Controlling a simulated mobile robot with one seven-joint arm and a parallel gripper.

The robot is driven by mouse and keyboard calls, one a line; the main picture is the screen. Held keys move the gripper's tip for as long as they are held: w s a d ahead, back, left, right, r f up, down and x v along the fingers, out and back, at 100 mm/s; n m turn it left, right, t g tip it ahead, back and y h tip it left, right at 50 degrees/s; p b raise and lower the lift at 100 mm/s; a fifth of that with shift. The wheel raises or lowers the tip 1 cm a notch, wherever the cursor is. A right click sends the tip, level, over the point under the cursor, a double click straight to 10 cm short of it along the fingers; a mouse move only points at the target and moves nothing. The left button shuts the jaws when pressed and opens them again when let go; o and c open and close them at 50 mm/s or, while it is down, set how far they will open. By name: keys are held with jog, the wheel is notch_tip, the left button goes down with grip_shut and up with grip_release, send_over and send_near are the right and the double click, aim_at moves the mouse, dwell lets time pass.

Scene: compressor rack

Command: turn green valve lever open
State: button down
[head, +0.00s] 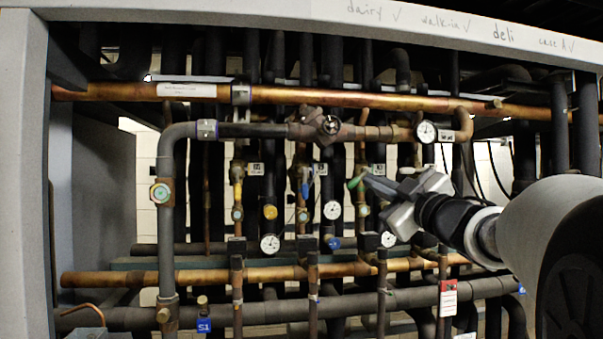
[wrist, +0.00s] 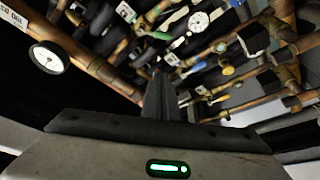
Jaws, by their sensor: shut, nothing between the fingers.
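The green valve lever (head: 356,181) is a small green handle at mid-height in the rack, on one of the vertical copper lines. It slants down to the left. My gripper (head: 369,181) reaches in from the right, and its fingertips are at the right of the lever in the head view. I cannot tell whether they touch it. In the wrist view my gripper (wrist: 160,76) has its fingers together, with nothing between them. A small green piece shows beyond the fingertips there, probably the lever (wrist: 160,35).
A blue lever (head: 308,187) is on the line to the left. A horizontal copper pipe (head: 380,101) and a dark pipe with a valve (head: 327,127) run above. Gauges (head: 332,210) and a red tag (head: 448,298) are below. Vertical pipes crowd the space around my gripper.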

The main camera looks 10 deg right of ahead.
aim_at(359, 179)
jog(key=w+p, duration=0.2)
jog(key=w, duration=0.9)
